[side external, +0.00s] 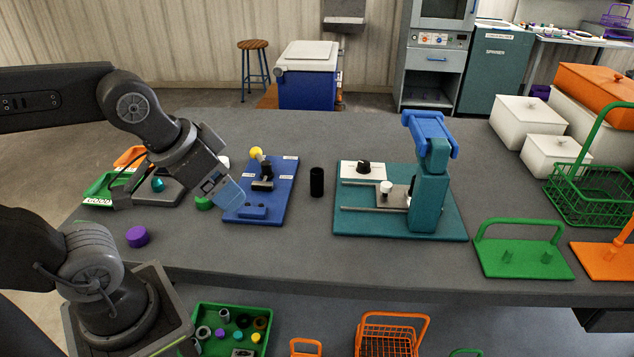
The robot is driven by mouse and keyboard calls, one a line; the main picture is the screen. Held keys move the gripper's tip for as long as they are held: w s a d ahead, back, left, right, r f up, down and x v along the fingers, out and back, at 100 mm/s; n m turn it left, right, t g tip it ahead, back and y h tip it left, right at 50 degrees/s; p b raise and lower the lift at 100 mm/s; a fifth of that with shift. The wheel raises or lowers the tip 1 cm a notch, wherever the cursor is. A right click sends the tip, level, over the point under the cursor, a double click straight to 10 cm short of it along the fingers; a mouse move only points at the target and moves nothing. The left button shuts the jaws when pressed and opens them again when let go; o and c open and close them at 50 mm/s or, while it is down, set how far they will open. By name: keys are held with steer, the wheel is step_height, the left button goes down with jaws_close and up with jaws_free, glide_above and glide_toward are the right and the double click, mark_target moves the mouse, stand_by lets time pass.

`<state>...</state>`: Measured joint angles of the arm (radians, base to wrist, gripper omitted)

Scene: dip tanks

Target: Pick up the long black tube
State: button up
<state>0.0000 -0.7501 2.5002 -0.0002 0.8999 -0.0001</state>
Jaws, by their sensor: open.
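The black tube (316,183) stands upright on the grey table, between the blue board and the teal fixture. It looks fairly short in this view, and its sides are clear. My gripper (226,194) is to the left of the tube, tilted down over the left edge of the blue board (275,200). It is open, with nothing seen in it, and is well apart from the tube. My gripper hides part of the blue board and the things behind it. The exact gap between its fingers is hard to see.
The teal fixture (440,200) with a tall post stands right of the tube. A purple cap (137,236) and green cap (204,203) lie to the left. The table front is clear.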

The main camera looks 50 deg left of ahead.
steer(key=shift+c, duration=0.7)
steer(key=n+g+y, duration=0.2)
steer(key=n, duration=0.5)
glide_above(317, 179)
steer(key=s+d, duration=0.1)
steer(key=s, duration=0.1)
step_height(317, 179, down, 8)
steer(key=x, duration=0.8)
steer(key=shift+s+f, duration=0.1)
steer(key=shift+s, duration=0.1)
steer(key=shift+y, duration=0.3)
steer(key=shift+s+x, duration=0.15)
steer(key=shift+x, duration=1.35)
steer(key=shift+s+x, duration=0.2)
steer(key=shift+x, duration=1.3)
steer(key=shift+d+f, duration=0.15)
